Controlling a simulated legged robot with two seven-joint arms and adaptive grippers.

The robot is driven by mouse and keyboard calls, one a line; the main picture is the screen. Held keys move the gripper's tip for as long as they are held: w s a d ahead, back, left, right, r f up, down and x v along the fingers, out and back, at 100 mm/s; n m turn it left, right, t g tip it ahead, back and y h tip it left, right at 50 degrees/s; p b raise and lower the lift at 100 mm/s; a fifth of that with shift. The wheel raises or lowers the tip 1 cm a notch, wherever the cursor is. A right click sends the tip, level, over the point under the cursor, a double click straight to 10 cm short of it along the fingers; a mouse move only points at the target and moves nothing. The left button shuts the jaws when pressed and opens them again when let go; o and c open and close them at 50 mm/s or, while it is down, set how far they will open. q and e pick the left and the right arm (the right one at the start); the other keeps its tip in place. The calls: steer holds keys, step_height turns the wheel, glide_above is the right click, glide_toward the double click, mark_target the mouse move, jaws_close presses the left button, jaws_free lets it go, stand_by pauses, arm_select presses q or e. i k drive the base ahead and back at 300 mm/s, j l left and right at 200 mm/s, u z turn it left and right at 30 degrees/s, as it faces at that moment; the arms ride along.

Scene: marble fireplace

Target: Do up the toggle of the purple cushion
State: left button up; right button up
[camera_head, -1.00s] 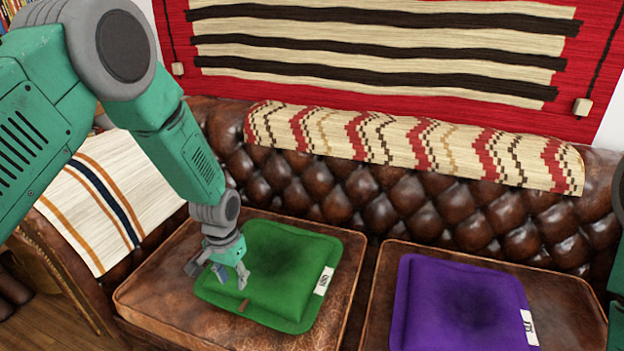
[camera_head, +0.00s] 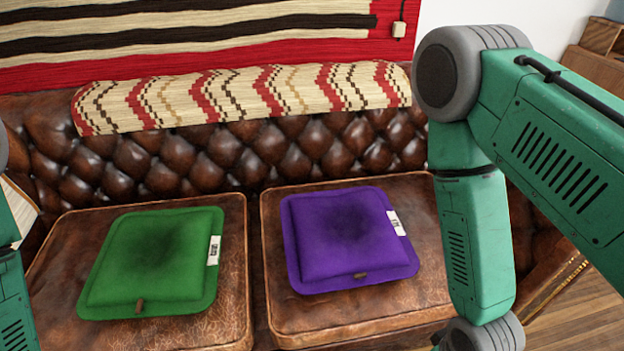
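The purple cushion (camera_head: 348,240) lies flat on the right seat of the brown leather sofa. Its small brown toggle (camera_head: 360,276) shows at the middle of its front edge; whether it is fastened is too small to tell. A white label (camera_head: 396,223) is on its right edge. My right arm comes in from the right and hangs down beside the right seat. Its gripper is below the picture's lower edge. Part of my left arm shows at the left edge, and its gripper is out of the picture.
A green cushion (camera_head: 156,262) with its own toggle (camera_head: 139,306) and white label (camera_head: 213,250) lies on the left seat. A patterned throw (camera_head: 240,95) lies along the tufted sofa back. Bare leather (camera_head: 390,303) surrounds the purple cushion. Wooden floor (camera_head: 585,318) shows at right.

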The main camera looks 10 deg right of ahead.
mark_target(359, 276)
steer(key=i+l+z, duration=0.25)
steer(key=l+z, duration=0.2)
steer(key=l, duration=0.25)
steer(key=i+l+z, duration=0.25)
